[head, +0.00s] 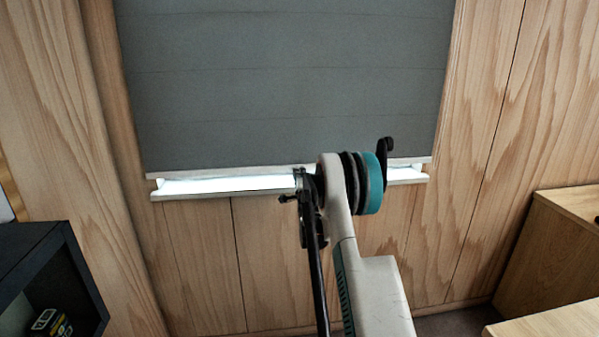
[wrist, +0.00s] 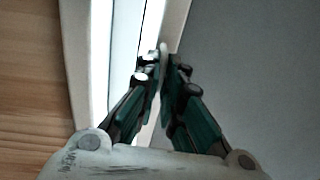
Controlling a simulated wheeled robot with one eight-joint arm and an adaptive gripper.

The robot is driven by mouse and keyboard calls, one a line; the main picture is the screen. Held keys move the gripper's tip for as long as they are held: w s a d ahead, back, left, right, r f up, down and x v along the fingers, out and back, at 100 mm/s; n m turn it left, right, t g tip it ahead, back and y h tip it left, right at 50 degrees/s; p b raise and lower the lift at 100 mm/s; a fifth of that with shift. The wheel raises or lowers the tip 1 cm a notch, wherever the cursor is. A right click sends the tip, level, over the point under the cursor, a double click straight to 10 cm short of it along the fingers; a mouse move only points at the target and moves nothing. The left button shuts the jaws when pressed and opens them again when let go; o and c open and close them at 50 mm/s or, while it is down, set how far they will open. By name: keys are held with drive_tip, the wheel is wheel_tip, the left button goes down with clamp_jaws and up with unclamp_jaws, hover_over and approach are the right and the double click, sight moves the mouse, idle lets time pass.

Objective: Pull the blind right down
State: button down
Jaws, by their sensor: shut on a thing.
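The grey blind (head: 290,85) covers nearly the whole window in the head view. Its pale bottom bar (head: 215,171) hangs just above the white sill (head: 220,190), with a narrow bright gap between them. In the wrist view the blind (wrist: 260,70) fills the right side, its bottom bar (wrist: 178,22) runs beside the bright gap, and the sill (wrist: 76,50) is at left. My gripper (wrist: 163,68) is shut on a small pale pull tab (wrist: 163,50) at the bar. In the head view my arm hides the right-middle part of the bar.
Wood-panelled wall (head: 520,130) surrounds the window. A dark open shelf unit (head: 45,265) stands at lower left with a small box (head: 45,322) inside. Wooden furniture (head: 550,250) stands at right.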

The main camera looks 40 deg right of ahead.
drive_tip(key=shift+f, duration=0.15)
drive_tip(key=c, duration=1.8)
unclamp_jaws()
drive_tip(key=shift+s, duration=0.1)
drive_tip(key=v, duration=1.2)
